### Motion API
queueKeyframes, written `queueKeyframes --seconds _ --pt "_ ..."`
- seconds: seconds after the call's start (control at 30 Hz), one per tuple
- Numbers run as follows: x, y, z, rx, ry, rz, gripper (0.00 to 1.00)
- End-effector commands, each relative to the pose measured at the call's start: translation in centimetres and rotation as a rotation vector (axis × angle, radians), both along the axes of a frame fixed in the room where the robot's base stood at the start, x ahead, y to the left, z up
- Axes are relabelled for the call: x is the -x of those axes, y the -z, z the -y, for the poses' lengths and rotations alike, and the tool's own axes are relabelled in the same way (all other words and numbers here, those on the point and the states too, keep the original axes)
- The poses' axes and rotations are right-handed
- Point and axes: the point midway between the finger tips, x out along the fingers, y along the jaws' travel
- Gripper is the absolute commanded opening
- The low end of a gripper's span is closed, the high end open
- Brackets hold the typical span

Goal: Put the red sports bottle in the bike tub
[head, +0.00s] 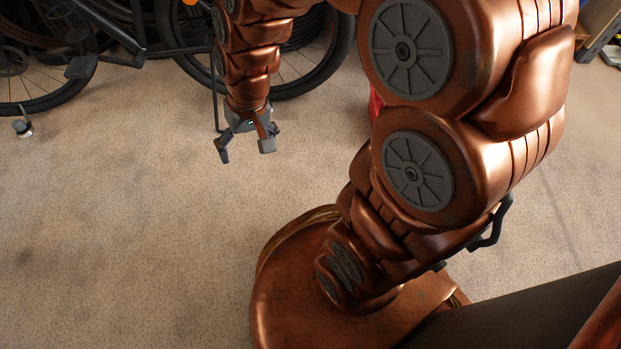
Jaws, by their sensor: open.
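My gripper (245,150) hangs over the bare floor in the upper middle of the head view, pointing down. Its fingers are spread apart with nothing between them. A red thing (375,104) shows as a narrow strip just right of the gripper, mostly hidden behind my arm. I cannot tell whether it is the red sports bottle or something else. I see no bike tub that I can make out.
A bicycle wheel (325,75) stands behind my gripper, with another bicycle wheel (45,98) at the upper left. A small metallic object (22,128) is on the floor at the far left. The carpet-like floor (130,220) is clear at left and centre.

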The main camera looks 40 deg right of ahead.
Motion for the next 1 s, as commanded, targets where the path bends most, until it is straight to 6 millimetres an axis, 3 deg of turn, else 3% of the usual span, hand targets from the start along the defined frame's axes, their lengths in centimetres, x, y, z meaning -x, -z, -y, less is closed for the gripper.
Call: queueKeyframes --seconds 0.2,0.4,0.6,1.0 --pt "8.4 -2.7 1.9 0.081 -0.091 -0.126 0.91" --pt "14.1 -4.1 3.5 0.138 -0.131 -0.220 0.91" --pt "16.0 -4.6 4.1 0.158 -0.142 -0.258 0.91" --pt "15.9 -5.3 4.1 0.157 -0.141 -0.255 0.91"
